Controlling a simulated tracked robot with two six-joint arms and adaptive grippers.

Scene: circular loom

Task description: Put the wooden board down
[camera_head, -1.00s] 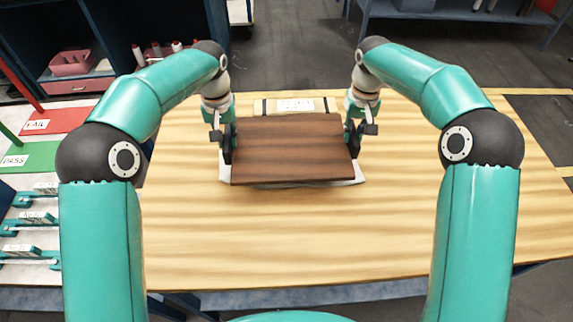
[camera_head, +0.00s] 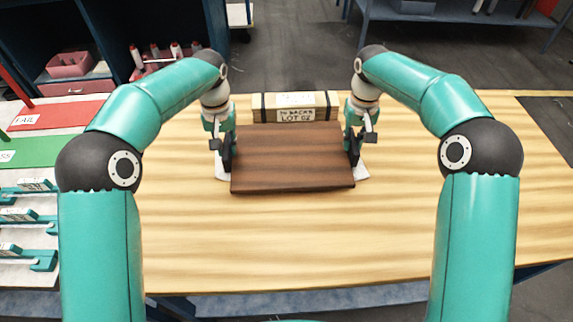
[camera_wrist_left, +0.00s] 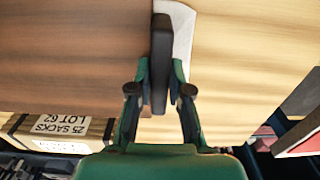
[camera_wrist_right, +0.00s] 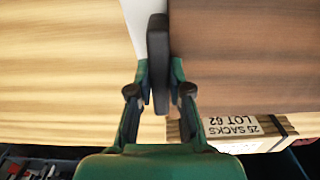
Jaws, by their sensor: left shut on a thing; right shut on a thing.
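The dark brown wooden board (camera_head: 290,158) lies level between my two grippers over the middle of the table. My left gripper (camera_head: 227,152) is shut on its left edge, and my right gripper (camera_head: 352,148) is shut on its right edge. In the left wrist view the board (camera_wrist_left: 75,55) fills the left side, beside the dark finger pad. In the right wrist view the board (camera_wrist_right: 245,55) fills the right side. A white sheet (camera_head: 362,173) shows at the sides from under the board. Whether the board touches it is hidden.
A strapped block labelled "LOT 62" (camera_head: 295,106) stands just behind the board on the wooden table (camera_head: 300,240). Red (camera_head: 50,115) and green (camera_head: 45,151) mats and teal racks (camera_head: 25,222) lie at the left. The table's front is clear.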

